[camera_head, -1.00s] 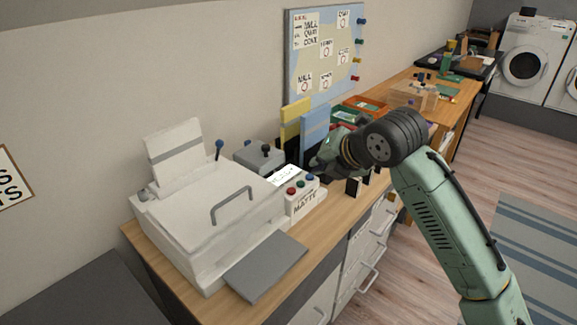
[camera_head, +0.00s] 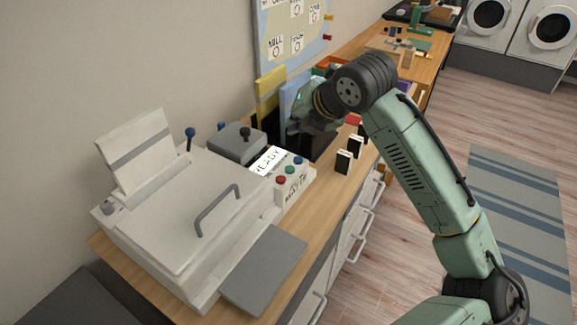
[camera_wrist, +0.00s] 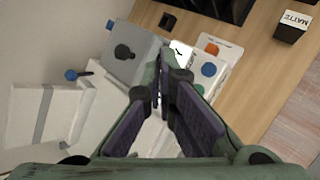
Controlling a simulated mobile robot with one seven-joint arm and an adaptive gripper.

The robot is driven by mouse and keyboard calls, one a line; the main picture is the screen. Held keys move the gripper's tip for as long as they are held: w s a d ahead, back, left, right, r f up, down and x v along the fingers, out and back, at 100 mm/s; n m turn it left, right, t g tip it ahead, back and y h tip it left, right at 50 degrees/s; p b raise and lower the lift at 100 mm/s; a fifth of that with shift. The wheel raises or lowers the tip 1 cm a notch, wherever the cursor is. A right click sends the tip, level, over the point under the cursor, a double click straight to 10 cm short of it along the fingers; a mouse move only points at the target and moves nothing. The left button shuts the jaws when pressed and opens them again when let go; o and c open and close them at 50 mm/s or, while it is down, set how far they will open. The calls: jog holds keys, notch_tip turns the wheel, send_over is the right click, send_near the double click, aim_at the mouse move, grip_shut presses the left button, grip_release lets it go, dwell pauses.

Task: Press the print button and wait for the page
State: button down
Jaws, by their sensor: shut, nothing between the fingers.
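The white printer (camera_head: 165,225) stands on the wooden desk, with a white sheet (camera_head: 137,148) upright in its rear feeder. Its grey front tray (camera_head: 263,268) looks bare. A panel at its right bears a display (camera_head: 268,160) reading READY and a red button (camera_head: 281,181), a green button (camera_head: 290,170) and a blue button (camera_head: 298,160). My gripper (camera_head: 303,126) is shut and empty, above and behind the panel. In the wrist view, its fingertips (camera_wrist: 160,72) point toward the panel's side, apart from the buttons; part of the panel is hidden behind them.
A grey box with a dark knob (camera_head: 237,143) stands behind the panel. Yellow (camera_head: 270,92) and blue upright folders stand close to my gripper. Small black boxes (camera_head: 343,161) sit on the desk right of the panel. The floor right of the desk is open, with a striped rug (camera_head: 515,220).

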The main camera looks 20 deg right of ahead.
jog(key=shift+f, duration=0.1)
jog(key=b, duration=0.4)
send_over(293, 167)
notch_tip(293, 167, down, 7)
jog(key=shift+f, duration=0.2)
jog(key=shift+f+b, duration=0.4)
jog(key=shift+f, duration=0.25)
jog(key=shift+f, duration=0.1)
dwell(0.6)
jog(key=shift+f+b, duration=0.3)
jog(key=shift+b, duration=0.2)
